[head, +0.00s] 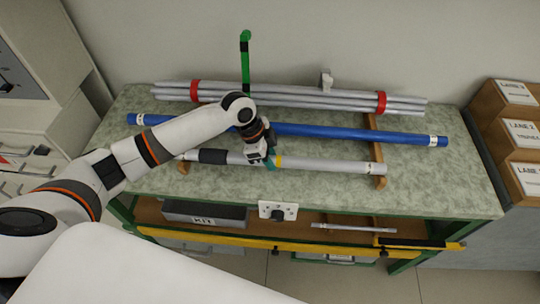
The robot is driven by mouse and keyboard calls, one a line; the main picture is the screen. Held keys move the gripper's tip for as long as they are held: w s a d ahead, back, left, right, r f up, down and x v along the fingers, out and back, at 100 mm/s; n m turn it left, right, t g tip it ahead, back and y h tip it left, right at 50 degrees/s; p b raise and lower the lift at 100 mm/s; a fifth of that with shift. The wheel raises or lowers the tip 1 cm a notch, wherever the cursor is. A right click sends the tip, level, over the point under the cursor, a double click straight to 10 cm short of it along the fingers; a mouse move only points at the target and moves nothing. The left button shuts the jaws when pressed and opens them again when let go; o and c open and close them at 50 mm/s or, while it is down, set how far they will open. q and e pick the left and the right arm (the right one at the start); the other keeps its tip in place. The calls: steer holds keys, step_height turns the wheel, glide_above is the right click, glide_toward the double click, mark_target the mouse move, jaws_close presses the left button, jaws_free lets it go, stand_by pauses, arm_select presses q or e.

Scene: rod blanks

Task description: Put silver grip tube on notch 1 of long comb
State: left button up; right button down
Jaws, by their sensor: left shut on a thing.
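The tube lies level, left to right, near the table's front. Wooden pieces, seemingly the long comb, show at its right end (379,182) and left end (183,168). The tube is over or on their front ends; I cannot tell whether it touches. The notches are too small to make out. My right gripper is not in view.
A blue tube (345,132) lies behind the silver one. Farther back is a bundle of silver tubes (290,97) with red bands, beside a green upright post (245,65). Labelled wooden lane boxes (520,135) stand right. The green tabletop (440,185) is clear at front right.

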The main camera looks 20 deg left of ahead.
arm_select(q)
steer(key=shift+f, duration=0.3)
steer(key=shift+f, duration=0.1)
steer(key=o, duration=1)
steer(key=shift+f, duration=0.1)
steer(key=shift+r, duration=0.35)
steer(key=v, duration=1.2)
steer(key=shift+r+b, duration=0.25)
steer(key=shift+b, duration=0.15)
